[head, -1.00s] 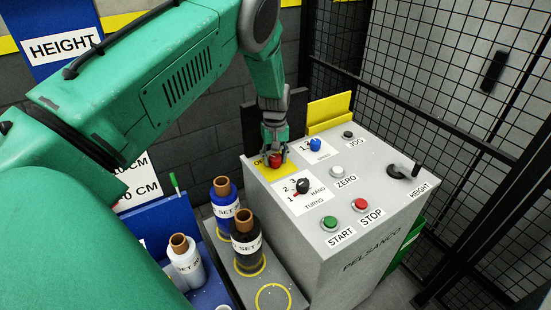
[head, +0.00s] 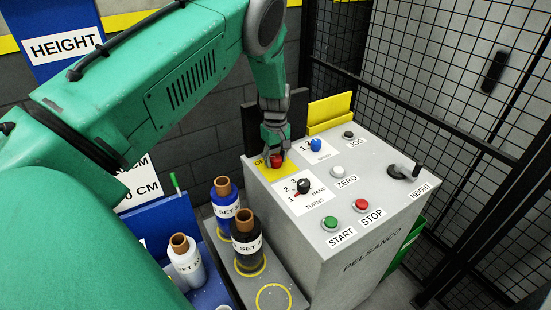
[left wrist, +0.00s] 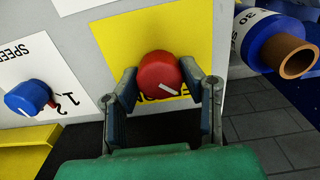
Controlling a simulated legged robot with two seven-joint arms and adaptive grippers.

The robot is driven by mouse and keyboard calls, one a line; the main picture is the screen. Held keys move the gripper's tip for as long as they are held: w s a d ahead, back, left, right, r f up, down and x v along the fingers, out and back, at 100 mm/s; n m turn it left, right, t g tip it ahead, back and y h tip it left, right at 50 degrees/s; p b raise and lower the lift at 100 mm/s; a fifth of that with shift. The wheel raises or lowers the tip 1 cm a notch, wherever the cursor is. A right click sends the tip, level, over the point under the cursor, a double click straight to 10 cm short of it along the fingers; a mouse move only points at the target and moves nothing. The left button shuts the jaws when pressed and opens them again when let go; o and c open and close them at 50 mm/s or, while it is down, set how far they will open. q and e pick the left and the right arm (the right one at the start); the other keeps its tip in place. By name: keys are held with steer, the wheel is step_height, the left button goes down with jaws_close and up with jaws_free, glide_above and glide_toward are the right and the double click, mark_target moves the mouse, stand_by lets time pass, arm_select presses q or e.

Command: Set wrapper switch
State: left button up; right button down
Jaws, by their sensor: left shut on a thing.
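The wrapper control box (head: 338,265) has a grey top with labelled knobs and buttons. A red switch knob (head: 277,160) sits on a yellow plate at its back left corner. My left gripper (head: 276,155) reaches down over this red knob and is shut on it. In the left wrist view the red knob (left wrist: 159,74) sits between the two fingers (left wrist: 162,88), with its white mark slanting toward the lower right. The fingers hide part of the yellow plate's lettering. My right gripper is not in view.
Close by on the box are the black turns knob (head: 303,186), blue speed knob (head: 316,145), and START (head: 331,222) and STOP (head: 361,204) buttons. Film rolls, one black (head: 246,229), stand left of the box. A mesh fence (head: 440,85) stands behind and right.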

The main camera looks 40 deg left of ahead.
mark_target(276, 157)
arm_select(q)
steer(key=shift+s+d+f, duration=0.15)
steer(key=shift+f, duration=0.05)
steer(key=o, duration=1.1)
steer(key=shift+o, duration=0.2)
steer(key=shift+w+r, duration=0.2)
steer(key=shift+r, duration=0.3)
step_height(276, 157, up, 11)
steer(key=shift+f, duration=0.1)
